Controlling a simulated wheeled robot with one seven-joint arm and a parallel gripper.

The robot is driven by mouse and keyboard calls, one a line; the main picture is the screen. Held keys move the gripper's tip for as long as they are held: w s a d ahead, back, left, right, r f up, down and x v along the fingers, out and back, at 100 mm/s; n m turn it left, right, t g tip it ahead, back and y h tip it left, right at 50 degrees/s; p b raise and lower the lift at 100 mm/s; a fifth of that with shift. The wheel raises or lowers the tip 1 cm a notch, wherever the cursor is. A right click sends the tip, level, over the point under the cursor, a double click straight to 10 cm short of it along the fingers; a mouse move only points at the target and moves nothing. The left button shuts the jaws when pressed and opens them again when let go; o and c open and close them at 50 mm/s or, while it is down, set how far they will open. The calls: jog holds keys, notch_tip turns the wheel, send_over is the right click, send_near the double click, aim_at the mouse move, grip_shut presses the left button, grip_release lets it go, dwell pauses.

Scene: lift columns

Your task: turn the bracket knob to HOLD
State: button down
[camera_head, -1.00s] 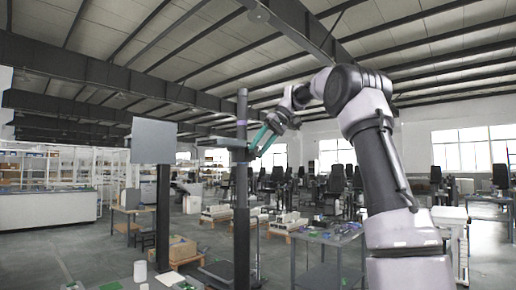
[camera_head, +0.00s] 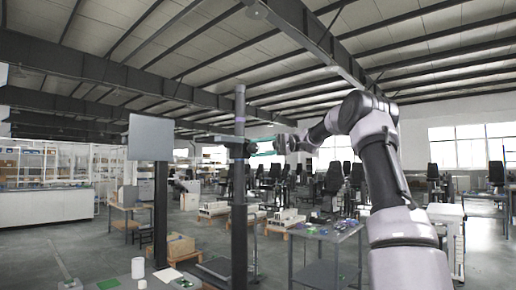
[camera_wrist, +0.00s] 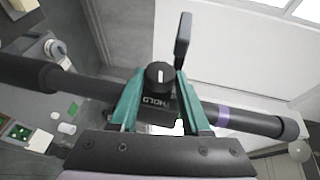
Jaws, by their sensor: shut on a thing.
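The bracket knob (camera_wrist: 160,72) is a round black cap with a short white pointer line, shown in the middle of the wrist view. The word HOLD (camera_wrist: 156,103) is lettered upside down just below it, in line with the pointer. My gripper (camera_wrist: 160,82) has its green fingers closed in on either side of the knob. In the head view my gripper (camera_head: 254,147) reaches from the right, nearly level, to the bracket (camera_head: 231,139) on the dark column (camera_head: 239,205). Exact finger contact is partly hidden.
A second column with a grey panel (camera_head: 151,138) stands to the left. A work table (camera_head: 325,235) is at the lower right. A dark paddle-like part (camera_wrist: 183,42) rises beside the knob. Small items lie on a surface below at left (camera_wrist: 55,115).

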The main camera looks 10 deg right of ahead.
jog(key=shift+f+m+y, duration=0.1)
jog(key=shift+m+y, duration=0.2)
jog(key=shift+y, duration=0.5)
jog(key=shift+c, duration=1.8)
grip_release()
jog(key=shift+d, duration=0.1)
jog(key=v, duration=1)
jog(key=shift+w+d+f, duration=0.25)
jog(key=shift+d, duration=0.05)
jog(key=shift+d, duration=0.1)
